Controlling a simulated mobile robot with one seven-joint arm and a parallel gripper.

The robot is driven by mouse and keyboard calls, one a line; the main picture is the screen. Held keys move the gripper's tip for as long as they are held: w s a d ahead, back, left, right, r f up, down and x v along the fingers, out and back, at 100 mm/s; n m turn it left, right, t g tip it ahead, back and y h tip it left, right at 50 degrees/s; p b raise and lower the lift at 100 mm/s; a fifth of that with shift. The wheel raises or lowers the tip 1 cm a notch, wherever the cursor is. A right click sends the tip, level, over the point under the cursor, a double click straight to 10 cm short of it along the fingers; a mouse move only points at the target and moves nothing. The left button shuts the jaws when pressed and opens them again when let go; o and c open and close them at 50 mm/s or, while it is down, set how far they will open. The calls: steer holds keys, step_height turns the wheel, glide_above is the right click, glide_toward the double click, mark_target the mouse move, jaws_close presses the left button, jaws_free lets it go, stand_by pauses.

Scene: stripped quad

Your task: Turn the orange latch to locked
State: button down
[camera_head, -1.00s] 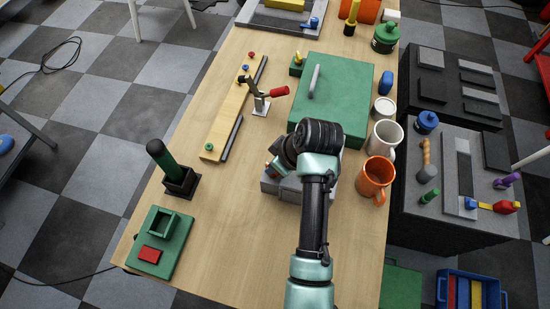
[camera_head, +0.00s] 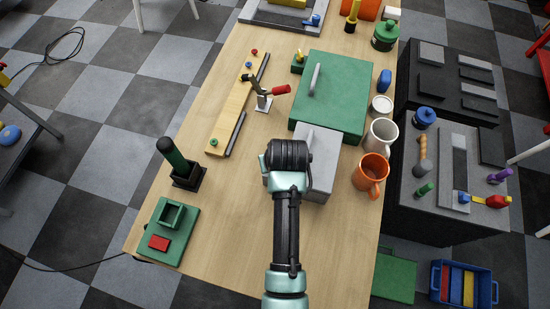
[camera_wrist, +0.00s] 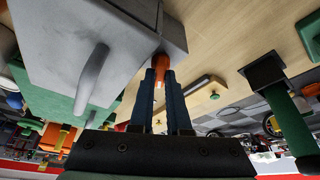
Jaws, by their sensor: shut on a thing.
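In the wrist view, the orange latch (camera_wrist: 161,61) is a small orange piece by the side of a grey box (camera_wrist: 75,45) with a grey handle. My gripper (camera_wrist: 161,80) has its two dark fingers closed on the latch, one on each side. In the head view, the grey box (camera_head: 322,165) sits on the table in front of the green box. My wrist covers the left part of the grey box and hides the latch and fingertips there. I cannot tell the latch's exact angle.
The green box (camera_head: 335,95) stands just behind the grey box. An orange mug (camera_head: 370,173) and a white mug (camera_head: 380,137) are to its right. A red-handled clamp (camera_head: 265,98) and a wooden strip (camera_head: 235,105) lie left.

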stand_by(0.4)
steer(key=c, duration=0.9)
jaws_free()
steer(key=shift+d, duration=0.1)
